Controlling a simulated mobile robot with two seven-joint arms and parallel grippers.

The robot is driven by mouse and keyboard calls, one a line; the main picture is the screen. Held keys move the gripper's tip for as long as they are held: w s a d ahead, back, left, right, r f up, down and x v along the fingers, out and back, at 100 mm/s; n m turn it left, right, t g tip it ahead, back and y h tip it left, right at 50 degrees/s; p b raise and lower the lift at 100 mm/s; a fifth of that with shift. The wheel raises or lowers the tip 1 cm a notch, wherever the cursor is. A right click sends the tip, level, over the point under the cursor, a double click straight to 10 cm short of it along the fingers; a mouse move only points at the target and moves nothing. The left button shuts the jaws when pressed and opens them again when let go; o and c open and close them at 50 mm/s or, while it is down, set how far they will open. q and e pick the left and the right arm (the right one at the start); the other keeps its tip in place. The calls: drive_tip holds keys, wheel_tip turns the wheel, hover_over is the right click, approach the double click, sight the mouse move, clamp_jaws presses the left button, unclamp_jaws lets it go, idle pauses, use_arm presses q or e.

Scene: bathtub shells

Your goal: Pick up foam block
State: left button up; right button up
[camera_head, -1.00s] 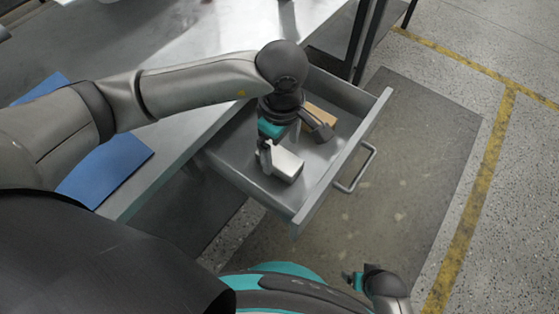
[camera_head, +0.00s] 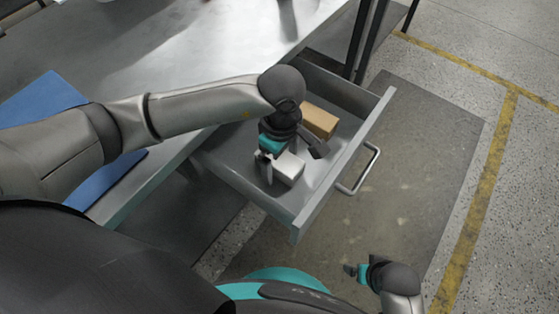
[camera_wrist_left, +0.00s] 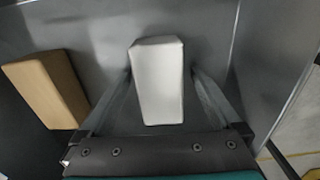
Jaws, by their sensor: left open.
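A white block (camera_head: 289,168), likely the foam block, lies in the open metal drawer (camera_head: 243,182). In the left wrist view the white block (camera_wrist_left: 158,82) sits between the two spread fingers of my left gripper (camera_wrist_left: 162,85), with a gap on each side. In the head view my left gripper (camera_head: 286,166) is low in the drawer at the white block, open and not gripping it. My right gripper (camera_head: 357,272) is at the lower right, away from the drawer; its jaws are too small to judge.
A tan block (camera_head: 319,121) lies farther back in the drawer, also at the left of the wrist view (camera_wrist_left: 48,88). The drawer's front wall with its handle (camera_head: 359,168) is to the right. A blue mat (camera_head: 42,97) lies on the metal table (camera_head: 150,60).

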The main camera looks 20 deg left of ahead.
use_arm(q)
drive_tip(key=c, duration=1.4)
drive_tip(key=shift+r, duration=0.1)
